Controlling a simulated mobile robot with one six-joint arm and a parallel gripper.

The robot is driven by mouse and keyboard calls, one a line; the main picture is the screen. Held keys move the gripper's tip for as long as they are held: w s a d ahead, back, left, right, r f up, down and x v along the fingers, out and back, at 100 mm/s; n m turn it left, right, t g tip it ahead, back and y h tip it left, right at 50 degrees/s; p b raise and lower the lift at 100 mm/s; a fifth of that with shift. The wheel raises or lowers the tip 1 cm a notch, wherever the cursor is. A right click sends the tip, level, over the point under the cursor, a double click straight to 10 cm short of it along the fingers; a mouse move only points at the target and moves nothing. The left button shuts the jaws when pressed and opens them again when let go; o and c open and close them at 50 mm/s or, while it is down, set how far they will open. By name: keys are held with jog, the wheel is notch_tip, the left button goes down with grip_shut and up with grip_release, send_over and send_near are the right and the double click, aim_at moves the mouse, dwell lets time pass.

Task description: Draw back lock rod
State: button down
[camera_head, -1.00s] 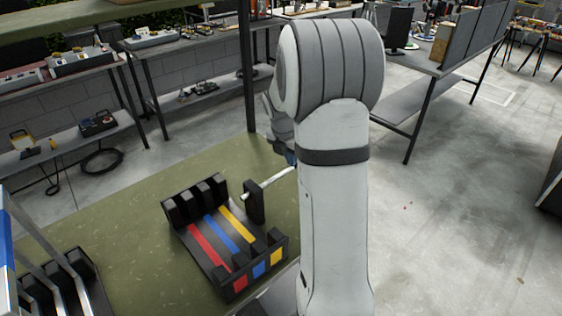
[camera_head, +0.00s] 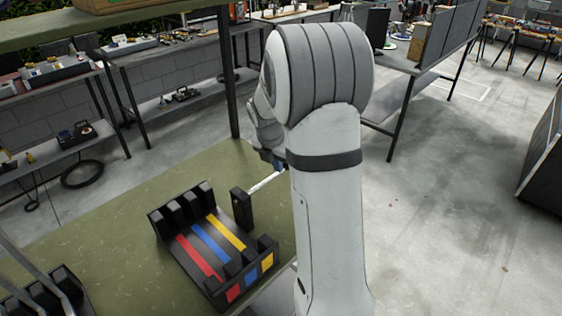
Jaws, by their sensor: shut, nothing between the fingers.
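The lock rod (camera_head: 266,186) is a thin white bar. It slants up and right from a small black upright block (camera_head: 242,209) beside the black rack, and its far end is lost behind my arm. My gripper (camera_head: 271,158) shows only in part, at the left edge of my arm near the upper end of the rod. It is shut with nothing held. Its fingertips are mostly hidden, so I cannot tell whether they touch the rod.
The black rack (camera_head: 185,256) with red, blue and yellow stripes stands on a green bench top (camera_head: 120,225). Another dark rack (camera_head: 70,290) is at lower left. A dark post (camera_head: 228,85) rises behind the bench. Open concrete floor lies right of my arm.

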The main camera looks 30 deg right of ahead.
jog(key=a+v, duration=0.1)
jog(key=v, duration=0.9)
jog(key=shift+s+b, duration=0.4)
jog(key=shift+b, duration=0.05)
jog(key=s+a+m+t+y, duration=0.1)
jog(key=s+a+m, duration=0.4)
jog(key=s+m, duration=0.6)
jog(key=s+a+m+y, duration=0.1)
jog(key=s+a+m, duration=0.5)
jog(key=s+m, duration=0.6)
jog(key=shift+s+a+f+m+t, duration=0.3)
jog(key=shift+f+m+t, duration=0.1)
jog(key=shift+m, duration=0.2)
